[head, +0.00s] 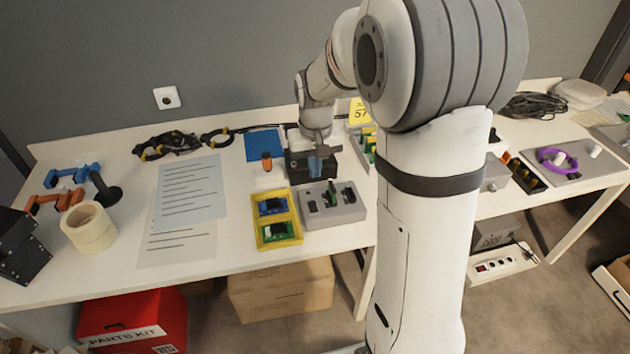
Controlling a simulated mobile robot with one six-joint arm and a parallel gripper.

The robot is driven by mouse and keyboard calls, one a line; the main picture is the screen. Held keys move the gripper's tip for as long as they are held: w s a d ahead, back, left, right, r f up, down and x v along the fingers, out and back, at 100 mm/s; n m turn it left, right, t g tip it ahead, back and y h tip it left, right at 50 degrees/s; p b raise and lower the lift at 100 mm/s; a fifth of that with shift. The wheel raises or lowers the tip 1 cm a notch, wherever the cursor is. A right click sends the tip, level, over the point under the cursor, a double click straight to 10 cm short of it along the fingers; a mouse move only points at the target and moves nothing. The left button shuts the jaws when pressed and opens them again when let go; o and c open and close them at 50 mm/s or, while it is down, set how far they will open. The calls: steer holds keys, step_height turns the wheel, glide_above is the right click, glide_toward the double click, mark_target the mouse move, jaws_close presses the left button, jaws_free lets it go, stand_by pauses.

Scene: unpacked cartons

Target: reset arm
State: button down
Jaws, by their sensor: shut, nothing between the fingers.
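My white and grey arm bends over the table (110,270) from the right of the head view. My gripper (316,163) points down at the back middle of the table, over or just in front of a dark block. Its fingers are shut with nothing between them. They are small in the picture, and I cannot tell whether they touch the block. The arm's large joint and white link hide part of the table's right side.
Close to my gripper are a yellow tray (295,239) with small boards, a grey fixture (345,212), an orange-capped bottle (267,161) and a blue square (264,146). Papers (188,195) and tape rolls (88,230) lie left. A purple ring (546,158) lies right.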

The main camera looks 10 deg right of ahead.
steer(key=shift+r, duration=0.75)
